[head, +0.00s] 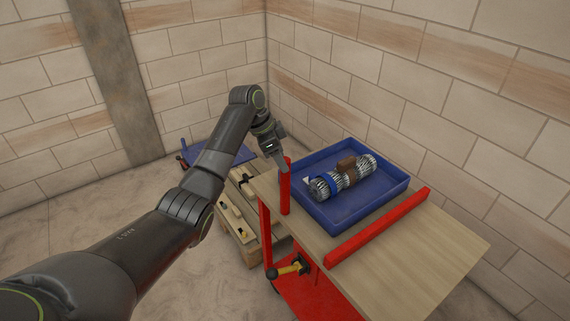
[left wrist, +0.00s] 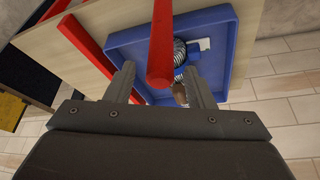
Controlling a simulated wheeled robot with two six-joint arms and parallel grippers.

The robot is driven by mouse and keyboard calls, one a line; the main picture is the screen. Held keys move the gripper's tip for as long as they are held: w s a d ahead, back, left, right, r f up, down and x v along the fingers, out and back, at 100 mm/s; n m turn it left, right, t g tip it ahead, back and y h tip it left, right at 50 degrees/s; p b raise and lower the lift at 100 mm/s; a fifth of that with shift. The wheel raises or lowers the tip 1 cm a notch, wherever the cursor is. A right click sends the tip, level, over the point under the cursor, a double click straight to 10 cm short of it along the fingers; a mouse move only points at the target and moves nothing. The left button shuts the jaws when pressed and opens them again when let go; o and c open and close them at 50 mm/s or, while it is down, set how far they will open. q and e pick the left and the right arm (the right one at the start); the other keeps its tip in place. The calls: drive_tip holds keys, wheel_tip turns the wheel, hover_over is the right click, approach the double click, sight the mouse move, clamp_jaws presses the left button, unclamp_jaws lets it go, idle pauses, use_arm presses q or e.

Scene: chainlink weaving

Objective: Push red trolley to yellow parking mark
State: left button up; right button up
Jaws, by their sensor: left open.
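My left gripper (head: 277,158) is at the top of this post. In the left wrist view the open fingers (left wrist: 160,85) lie on either side of the red post (left wrist: 160,40), with gaps showing; I cannot tell whether either touches it. No yellow parking mark is visible on the floor. My right gripper is not in view.
A blue tray (head: 392,199) on the top holds wire coils (head: 325,186) and a brown block (head: 346,164). A yellow-and-black tool (head: 290,268) is by the trolley's left side. Brick walls (head: 420,100) close the corner; floor (head: 50,245) is open at left.

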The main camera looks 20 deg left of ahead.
use_arm(q)
drive_tip(key=shift+x, duration=2)
clamp_jaws()
